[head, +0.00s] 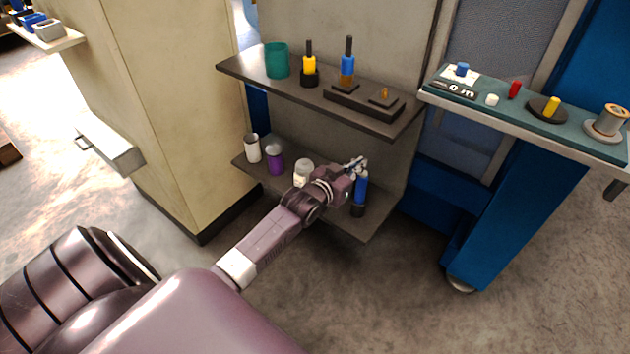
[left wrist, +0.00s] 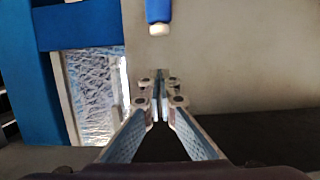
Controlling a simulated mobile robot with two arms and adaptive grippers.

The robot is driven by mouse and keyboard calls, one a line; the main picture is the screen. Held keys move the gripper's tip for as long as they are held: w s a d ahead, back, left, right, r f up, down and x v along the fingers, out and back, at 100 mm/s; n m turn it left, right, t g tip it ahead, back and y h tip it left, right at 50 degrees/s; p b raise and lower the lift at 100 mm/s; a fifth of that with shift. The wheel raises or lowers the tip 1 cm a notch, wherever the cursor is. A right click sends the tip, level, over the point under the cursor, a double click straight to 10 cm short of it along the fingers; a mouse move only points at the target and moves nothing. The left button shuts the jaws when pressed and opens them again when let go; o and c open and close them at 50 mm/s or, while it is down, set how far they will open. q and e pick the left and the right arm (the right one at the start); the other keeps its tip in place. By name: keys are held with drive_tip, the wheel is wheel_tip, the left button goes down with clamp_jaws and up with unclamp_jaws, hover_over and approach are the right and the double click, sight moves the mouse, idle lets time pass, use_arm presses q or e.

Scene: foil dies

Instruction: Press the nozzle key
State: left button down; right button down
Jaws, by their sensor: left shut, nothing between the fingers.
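A slim blue item with a black base (head: 361,188) stands at the right end of the lower shelf, partly hidden by my left gripper. My left gripper (head: 358,163) is over that shelf end, at the top of the blue item in the head view. In the left wrist view my left gripper (left wrist: 160,90) is shut and empty. There a blue body with a pale end (left wrist: 158,14) shows at the top edge, apart in the picture from the fingertips. I cannot make out which part is the nozzle key. My right gripper is not in view.
The lower shelf (head: 335,213) also holds a white cup (head: 253,148), a purple jar (head: 275,160) and a pale jar (head: 303,172). The upper shelf (head: 235,70), with a green cup (head: 277,61) and several tools, overhangs it. A small-parts bench (head: 580,143) stands right.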

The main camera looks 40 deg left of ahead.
use_arm(q)
drive_tip(key=p+v, duration=0.2)
drive_tip(key=v, duration=0.7)
drive_tip(key=s+d+f+g+p, duration=0.2)
drive_tip(key=s+f+g+p, duration=0.1)
drive_tip(key=s+f, duration=0.6)
drive_tip(key=s+d+f+g+p, duration=0.2)
drive_tip(key=s+f, duration=0.7)
drive_tip(key=f, duration=0.7)
drive_tip(key=g+p, duration=0.1)
drive_tip(key=g, duration=0.1)
drive_tip(key=shift+d+f+m+g+p, duration=0.2)
drive_tip(key=shift+f+m+g+p, duration=0.1)
drive_tip(key=shift+f+g+p, duration=0.1)
drive_tip(key=shift+w+r, duration=0.1)
